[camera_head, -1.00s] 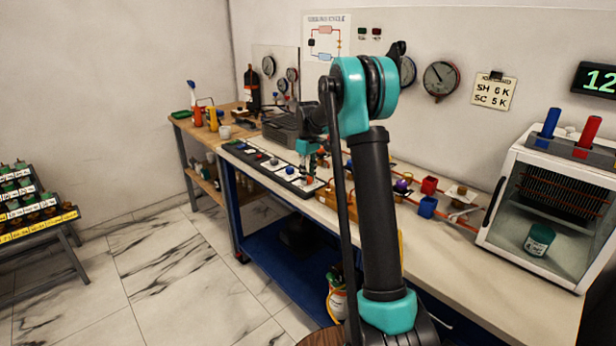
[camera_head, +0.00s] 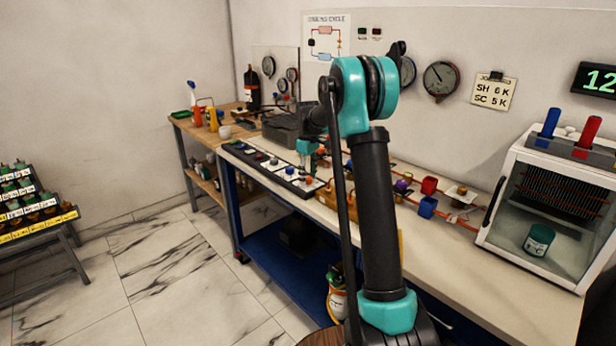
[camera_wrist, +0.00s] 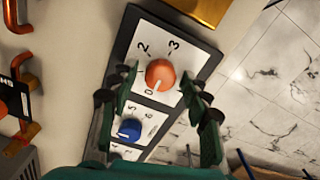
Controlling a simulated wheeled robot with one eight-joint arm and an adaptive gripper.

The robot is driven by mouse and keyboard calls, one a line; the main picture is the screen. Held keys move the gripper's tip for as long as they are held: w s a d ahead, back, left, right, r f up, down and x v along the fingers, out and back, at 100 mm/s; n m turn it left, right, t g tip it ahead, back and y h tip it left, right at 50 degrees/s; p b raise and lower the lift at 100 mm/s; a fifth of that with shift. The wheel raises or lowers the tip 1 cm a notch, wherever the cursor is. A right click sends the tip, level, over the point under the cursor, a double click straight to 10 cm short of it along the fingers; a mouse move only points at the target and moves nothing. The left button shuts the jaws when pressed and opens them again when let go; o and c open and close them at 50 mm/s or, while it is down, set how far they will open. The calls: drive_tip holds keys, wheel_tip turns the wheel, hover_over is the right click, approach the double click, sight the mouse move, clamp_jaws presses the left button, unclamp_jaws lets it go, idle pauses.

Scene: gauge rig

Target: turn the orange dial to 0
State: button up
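The orange dial (camera_wrist: 160,73) sits on a white plate in a dark strip, with 0, 2 and 3 readable around it. Its white mark points down and slightly left in the wrist view, close to the 0. My gripper (camera_wrist: 158,71) is open, with one finger on each side of the dial and visible gaps between. In the head view the orange dial (camera_head: 309,181) shows at the near end of the strip, just below my gripper (camera_head: 308,163). No finger appears to touch the dial.
A blue dial (camera_wrist: 129,129) is the neighbour on the same strip. A brass-coloured block (camera_wrist: 202,8) and copper pipes (camera_wrist: 18,15) lie nearby on the bench. A glass-fronted cabinet (camera_head: 556,190) stands at the bench's right. Marble floor lies beyond the front edge.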

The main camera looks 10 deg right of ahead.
sight(308, 178)
wheel_tip(308, 178, up, 12)
idle(0.8)
drive_tip(key=shift+s, duration=0.1)
drive_tip(key=s+d+f+m+t, duration=0.1)
drive_tip(key=s+f+m, duration=0.2)
drive_tip(key=s, duration=1)
drive_tip(key=s+d+f+m+t, duration=0.1)
drive_tip(key=s+f+m, duration=0.2)
drive_tip(key=s+f, duration=0.7)
drive_tip(key=s+d+f+m+t, duration=0.2)
drive_tip(key=s+f, duration=0.4)
drive_tip(key=s, duration=1.2)
drive_tip(key=shift+f+m, duration=0.2)
drive_tip(key=shift+m, duration=0.6)
drive_tip(key=shift+a, duration=0.1)
